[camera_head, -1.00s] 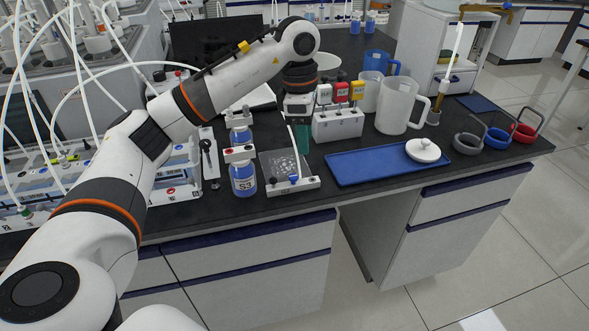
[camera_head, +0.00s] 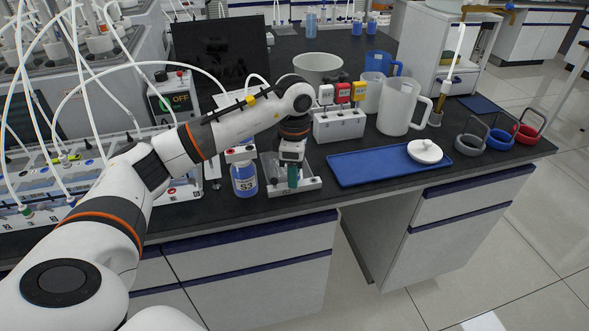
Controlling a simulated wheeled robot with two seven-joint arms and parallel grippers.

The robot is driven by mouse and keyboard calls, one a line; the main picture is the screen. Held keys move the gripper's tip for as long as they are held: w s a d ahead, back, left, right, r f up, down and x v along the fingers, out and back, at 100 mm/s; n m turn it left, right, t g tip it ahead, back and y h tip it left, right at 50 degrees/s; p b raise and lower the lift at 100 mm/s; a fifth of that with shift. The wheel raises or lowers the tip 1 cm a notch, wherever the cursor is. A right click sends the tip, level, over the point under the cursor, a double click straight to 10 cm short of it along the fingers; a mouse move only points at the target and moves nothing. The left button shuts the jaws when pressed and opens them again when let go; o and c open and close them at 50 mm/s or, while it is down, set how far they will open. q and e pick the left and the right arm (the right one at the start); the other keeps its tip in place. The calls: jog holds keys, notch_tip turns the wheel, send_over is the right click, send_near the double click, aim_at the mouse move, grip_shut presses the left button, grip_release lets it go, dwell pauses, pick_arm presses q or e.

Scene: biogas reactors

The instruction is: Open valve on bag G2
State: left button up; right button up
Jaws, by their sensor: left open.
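My left gripper (camera_head: 292,182) reaches down over the small gas bag (camera_head: 270,166), which rests on a stand with a white front bar (camera_head: 311,185). The bag is a clear greyish sheet, and much of it is behind my gripper. The blue valve at the bag's front is hidden by the gripper now. The gripper's green fingers point down at about the valve's place. Whether they touch the valve cannot be told. No label on the bag is readable. My right gripper is out of view.
Behind are a rack (camera_head: 338,124) with coloured sensors, a grey bowl (camera_head: 318,67) and a white jug (camera_head: 400,105).

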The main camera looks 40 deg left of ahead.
pick_arm(q)
grip_shut()
jog(key=shift+n, duration=0.4)
jog(key=n, duration=0.4)
jog(key=n+p, duration=0.1)
jog(key=n, duration=0.3)
jog(key=shift+n, duration=0.3)
jog(key=n, duration=0.4)
jog(key=shift+p, duration=0.35)
jog(key=n, duration=0.4)
jog(key=shift+p, duration=0.3)
jog(key=shift+n, duration=0.4)
